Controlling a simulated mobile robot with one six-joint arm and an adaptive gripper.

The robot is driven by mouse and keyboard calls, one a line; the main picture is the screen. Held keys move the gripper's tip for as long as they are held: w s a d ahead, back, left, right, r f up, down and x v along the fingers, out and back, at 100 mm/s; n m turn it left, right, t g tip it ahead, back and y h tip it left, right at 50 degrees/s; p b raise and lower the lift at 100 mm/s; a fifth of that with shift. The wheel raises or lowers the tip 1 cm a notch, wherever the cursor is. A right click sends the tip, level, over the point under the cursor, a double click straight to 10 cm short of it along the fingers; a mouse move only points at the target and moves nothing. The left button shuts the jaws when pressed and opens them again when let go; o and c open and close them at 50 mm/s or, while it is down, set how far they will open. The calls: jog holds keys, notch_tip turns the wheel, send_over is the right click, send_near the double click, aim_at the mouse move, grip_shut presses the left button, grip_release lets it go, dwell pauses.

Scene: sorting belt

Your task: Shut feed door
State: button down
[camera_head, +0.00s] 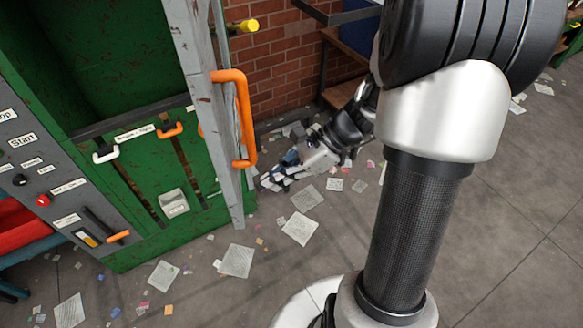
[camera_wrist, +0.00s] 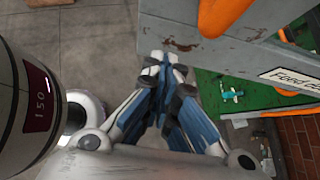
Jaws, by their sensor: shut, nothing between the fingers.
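The feed door is a grey, scratched panel (camera_head: 199,66) with an orange bar handle (camera_head: 243,118). It stands open, seen nearly edge-on, swung out from the green machine. My gripper (camera_head: 268,182) is at the right of the door's lower part, below the handle, with its fingers pointing left. In the wrist view my gripper (camera_wrist: 167,66) is shut and empty, its tips close to the grey door edge (camera_wrist: 185,40). I cannot tell whether they touch it. The orange handle (camera_wrist: 222,14) and a partly cut-off label (camera_wrist: 295,76) also show there.
The green machine (camera_head: 130,240) has a grey control panel (camera_head: 40,165) with buttons, a white and an orange hook handle, and a red bin (camera_head: 22,226) at left. A brick wall (camera_head: 280,55) stands behind. Paper scraps litter the grey floor (camera_head: 500,230), which is otherwise open at right.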

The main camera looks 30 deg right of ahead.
jog(key=shift+w+a+f+b, duration=0.15)
jog(key=shift+w+a, duration=0.15)
jog(key=shift+a, duration=0.5)
jog(key=shift+w+a+f+b, duration=0.15)
jog(key=shift+w+a, duration=0.1)
jog(key=shift+a, duration=0.55)
jog(key=shift+w+a+f+b, duration=0.15)
jog(key=shift+w+a, duration=0.15)
jog(key=shift+a, duration=0.5)
